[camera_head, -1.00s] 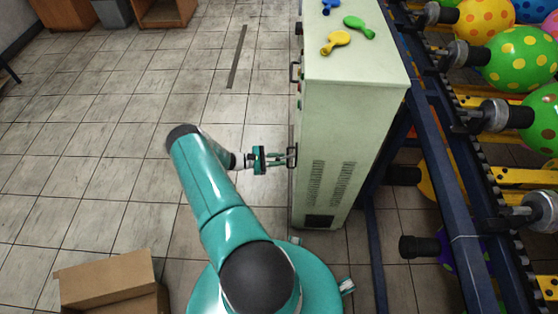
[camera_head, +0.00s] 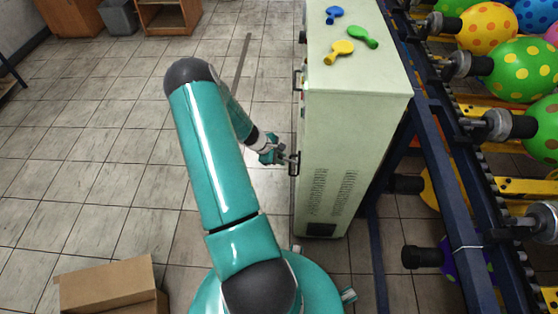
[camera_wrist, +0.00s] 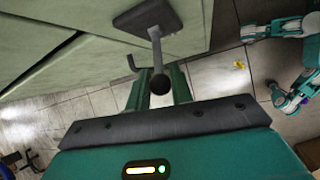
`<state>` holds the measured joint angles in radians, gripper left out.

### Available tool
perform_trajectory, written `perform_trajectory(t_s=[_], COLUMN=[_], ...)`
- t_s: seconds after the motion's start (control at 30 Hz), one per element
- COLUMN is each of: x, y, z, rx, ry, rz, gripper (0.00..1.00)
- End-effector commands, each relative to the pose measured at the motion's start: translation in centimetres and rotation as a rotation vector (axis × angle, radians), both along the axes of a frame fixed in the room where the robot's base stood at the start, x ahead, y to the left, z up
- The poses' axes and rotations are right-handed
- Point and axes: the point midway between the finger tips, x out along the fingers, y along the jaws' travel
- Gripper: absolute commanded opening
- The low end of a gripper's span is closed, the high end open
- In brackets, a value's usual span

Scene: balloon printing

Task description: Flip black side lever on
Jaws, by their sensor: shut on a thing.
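The side lever (camera_wrist: 156,50) shows in the wrist view as a grey rod with a black ball knob (camera_wrist: 160,84), rising from a dark plate (camera_wrist: 148,18) on the pale green cabinet (camera_head: 350,120). My gripper (camera_wrist: 161,80) has its teal fingers on either side of the knob and is shut on the lever. In the head view my gripper (camera_head: 287,158) is at the cabinet's left side, beside a black handle (camera_head: 295,164). I cannot make out the lever clearly in the head view.
Another black handle (camera_head: 296,80) sits farther back on the same side. Blue, green and yellow deflated balloons (camera_head: 339,51) lie on the cabinet top. A conveyor frame (camera_head: 450,160) with inflated balloons stands right. A cardboard box (camera_head: 108,285) is front left. Floor left of the cabinet is clear.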

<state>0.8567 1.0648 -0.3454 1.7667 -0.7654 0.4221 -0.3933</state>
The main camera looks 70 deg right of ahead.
Motion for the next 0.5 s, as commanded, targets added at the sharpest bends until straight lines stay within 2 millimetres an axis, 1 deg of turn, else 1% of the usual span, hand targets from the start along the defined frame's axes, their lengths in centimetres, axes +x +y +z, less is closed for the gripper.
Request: perform_trajectory(t_s=[0.03, 0.2, 0.5], x=[-0.08, -0.37, -0.55], y=[-0.08, -0.13, -0.2], z=[0.4, 0.91, 1.35], rx=[0.005, 0.026, 0.044], ry=[-0.037, -0.124, -0.199], rz=[-0.004, -0.001, 0.002], gripper=[0.0, 0.0, 0.0])
